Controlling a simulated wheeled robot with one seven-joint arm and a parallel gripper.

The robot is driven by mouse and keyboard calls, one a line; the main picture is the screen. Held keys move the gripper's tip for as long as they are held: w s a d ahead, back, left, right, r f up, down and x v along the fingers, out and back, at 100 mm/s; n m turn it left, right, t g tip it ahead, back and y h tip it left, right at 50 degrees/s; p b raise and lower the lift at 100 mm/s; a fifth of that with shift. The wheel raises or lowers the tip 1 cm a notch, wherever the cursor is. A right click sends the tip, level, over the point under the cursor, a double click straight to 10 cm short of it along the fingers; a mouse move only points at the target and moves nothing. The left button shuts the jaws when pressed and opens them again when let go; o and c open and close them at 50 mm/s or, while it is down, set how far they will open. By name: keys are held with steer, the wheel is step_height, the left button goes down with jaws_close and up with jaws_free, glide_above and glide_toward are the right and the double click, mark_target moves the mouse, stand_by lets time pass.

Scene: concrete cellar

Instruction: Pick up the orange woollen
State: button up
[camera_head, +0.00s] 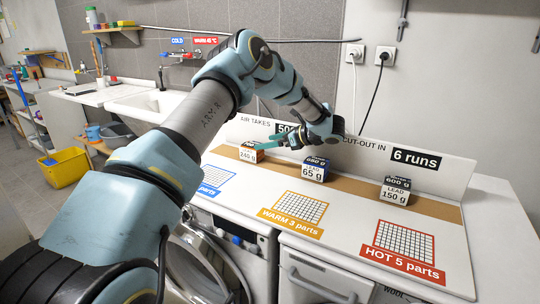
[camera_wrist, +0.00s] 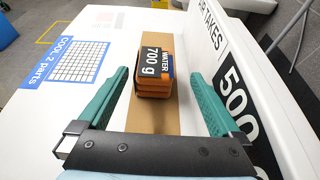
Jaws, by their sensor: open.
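The orange block (camera_wrist: 146,88) is in the wrist view, standing on the brown strip. Its top carries a label reading "WATER 700 g". In the head view the same small block (camera_head: 248,154) stands at the left end of the strip, with a "240 g" label on its front, the upper part mostly hidden by my gripper. My gripper (camera_wrist: 159,84) is open, one teal finger on each side of the block, with a gap visible on both sides. In the head view my gripper (camera_head: 268,145) reaches in from the right, close to the block.
Two more labelled blocks stand on the strip: a blue-topped "65 g" one (camera_head: 315,170) and a dark-topped "LEAD 150 g" one (camera_head: 395,191). An upright white board (camera_head: 465,172) runs behind the strip. Printed grids, including WARM (camera_head: 294,210) and HOT (camera_head: 404,246), lie flat in front.

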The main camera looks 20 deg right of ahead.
mark_target(246, 147)
steer(key=shift+s+f, duration=0.1)
steer(key=shift+s, duration=0.05)
steer(key=p+x, duration=0.2)
steer(key=x, duration=0.3)
steer(key=shift+s+a+p+x, duration=0.1)
steer(key=shift+p+x, duration=0.75)
steer(key=shift+x, duration=0.55)
steer(key=shift+s+a+p+x, duration=0.15)
steer(key=shift+p+x, duration=0.7)
steer(key=shift+x, duration=0.5)
steer(key=shift+f, duration=0.15)
steer(key=shift+c, duration=0.4)
steer(key=c, duration=1.4)
steer(key=shift+c, duration=0.2)
steer(key=shift+r, duration=0.2)
